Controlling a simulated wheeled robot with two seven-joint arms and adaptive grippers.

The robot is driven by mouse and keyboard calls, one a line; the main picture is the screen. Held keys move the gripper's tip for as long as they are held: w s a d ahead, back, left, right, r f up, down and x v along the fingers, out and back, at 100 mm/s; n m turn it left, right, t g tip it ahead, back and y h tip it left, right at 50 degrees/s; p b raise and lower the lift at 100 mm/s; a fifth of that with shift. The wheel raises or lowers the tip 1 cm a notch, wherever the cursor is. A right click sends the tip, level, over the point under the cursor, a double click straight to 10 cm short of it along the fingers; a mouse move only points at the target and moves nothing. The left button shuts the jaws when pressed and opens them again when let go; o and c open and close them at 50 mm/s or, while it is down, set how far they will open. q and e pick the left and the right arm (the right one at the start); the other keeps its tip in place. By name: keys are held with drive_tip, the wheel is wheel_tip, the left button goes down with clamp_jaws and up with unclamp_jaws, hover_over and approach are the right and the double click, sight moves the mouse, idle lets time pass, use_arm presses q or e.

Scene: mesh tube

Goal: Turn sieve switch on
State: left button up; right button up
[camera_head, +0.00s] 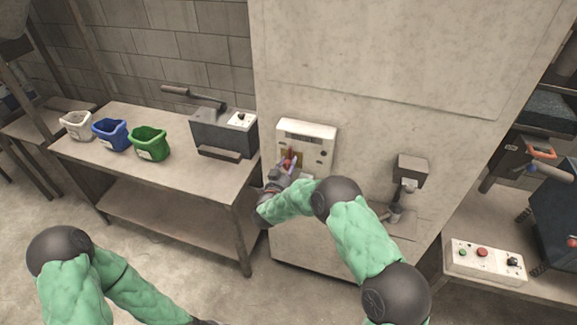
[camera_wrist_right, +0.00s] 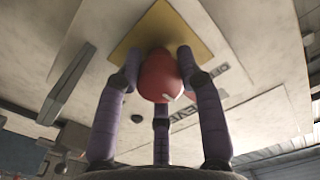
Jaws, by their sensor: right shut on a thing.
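The switch panel (camera_head: 307,133) is a pale box on the front of a tall grey cabinet. In the right wrist view a red switch knob (camera_wrist_right: 158,78) stands on a yellow plate (camera_wrist_right: 190,25), with partly covered dark lettering beside it. My right gripper (camera_head: 288,164) is at the panel. Its purple fingers (camera_wrist_right: 160,75) are closed around the red knob, one on each side and one below. The knob's exact turn angle is hard to tell. My left arm (camera_head: 75,280) is low at the left; its gripper is out of the picture.
A workbench (camera_head: 160,175) to the left holds white (camera_head: 76,125), blue (camera_head: 110,133) and green (camera_head: 149,143) bins and a grey machine (camera_head: 222,132). A dark fixture (camera_head: 410,168) juts from the cabinet's right. A button box (camera_head: 485,259) sits on the right bench.

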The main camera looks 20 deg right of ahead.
drive_tip(key=shift+f+m+b, duration=0.15)
drive_tip(key=shift+m+b, duration=0.45)
drive_tip(key=shift+b, duration=0.4)
drive_tip(key=m+b, duration=1.4)
drive_tip(key=b, duration=0.6)
drive_tip(key=shift+f+m, duration=0.1)
drive_tip(key=shift+m, duration=0.3)
drive_tip(key=shift+m+b, duration=1)
drive_tip(key=shift+b, duration=0.3)
drive_tip(key=shift+r, duration=0.2)
drive_tip(key=o, duration=1.2)
drive_tip(key=shift+c, duration=0.2)
drive_tip(key=shift+a, duration=0.1)
drive_tip(key=v, duration=1.2)
